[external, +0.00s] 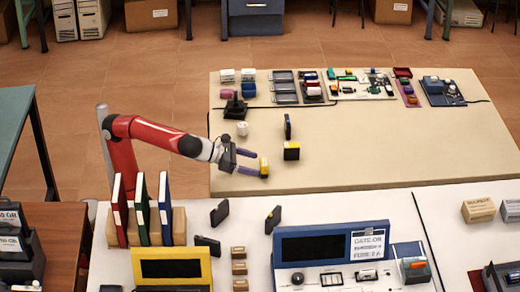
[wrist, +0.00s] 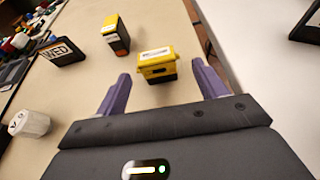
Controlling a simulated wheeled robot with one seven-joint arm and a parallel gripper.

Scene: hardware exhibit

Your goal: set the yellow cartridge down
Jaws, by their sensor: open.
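The yellow cartridge (external: 264,167) is a small yellow block with a black lower part, upright on the beige table close to its front edge. In the wrist view the cartridge (wrist: 157,68) sits just ahead of my fingertips, centred between them. My gripper (external: 257,164) is open, low over the table, with one purple finger toward each side of the cartridge. In the wrist view both fingers (wrist: 161,76) show clear gaps to it, and nothing is held. Whether its base fully touches the table is hard to tell.
A second black-and-yellow block (external: 291,152) stands just beyond. A dark block marked WED (wrist: 63,51) and a white cup (external: 242,129) are on the far side. Exhibit trays (external: 360,83) line the back. Free table (external: 400,145) lies to the right.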

